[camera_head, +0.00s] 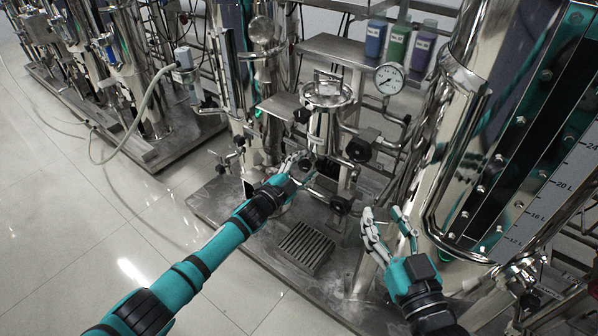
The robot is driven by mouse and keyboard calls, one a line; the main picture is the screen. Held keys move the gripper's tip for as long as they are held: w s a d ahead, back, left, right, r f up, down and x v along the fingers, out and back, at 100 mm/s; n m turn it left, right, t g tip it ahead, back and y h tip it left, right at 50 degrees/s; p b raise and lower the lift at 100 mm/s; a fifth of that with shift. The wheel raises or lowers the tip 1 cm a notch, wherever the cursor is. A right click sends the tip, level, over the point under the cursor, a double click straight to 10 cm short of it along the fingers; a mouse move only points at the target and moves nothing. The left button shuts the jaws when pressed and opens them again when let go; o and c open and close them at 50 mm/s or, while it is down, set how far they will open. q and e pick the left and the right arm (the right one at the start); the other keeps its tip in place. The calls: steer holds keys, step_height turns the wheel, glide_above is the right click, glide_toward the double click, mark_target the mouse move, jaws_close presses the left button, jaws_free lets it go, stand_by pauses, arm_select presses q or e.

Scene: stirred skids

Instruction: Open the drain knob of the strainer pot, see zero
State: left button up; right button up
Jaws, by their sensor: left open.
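The likely strainer pot (322,125) is a small polished steel vessel with a clamped lid, in the middle of the head view. My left gripper (297,166) reaches in from the left and is open at the pot's lower end. A dark knob (308,156) shows close beside its fingertips; whether they touch it I cannot tell. Another black knob (340,205) sits lower, on the piping between my two hands. I cannot tell which knob is the drain knob. My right gripper (386,222) is open and empty, low and to the right of the pot.
A round pressure gauge (389,79) stands right of the pot, with a black valve knob (359,150) below it. A large steel column with a litre scale (545,185) fills the right. A floor grate (304,247) lies below. Colored bottles (397,46) stand behind.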

arm_select(q)
steer(key=v, duration=0.8)
stand_by(0.4)
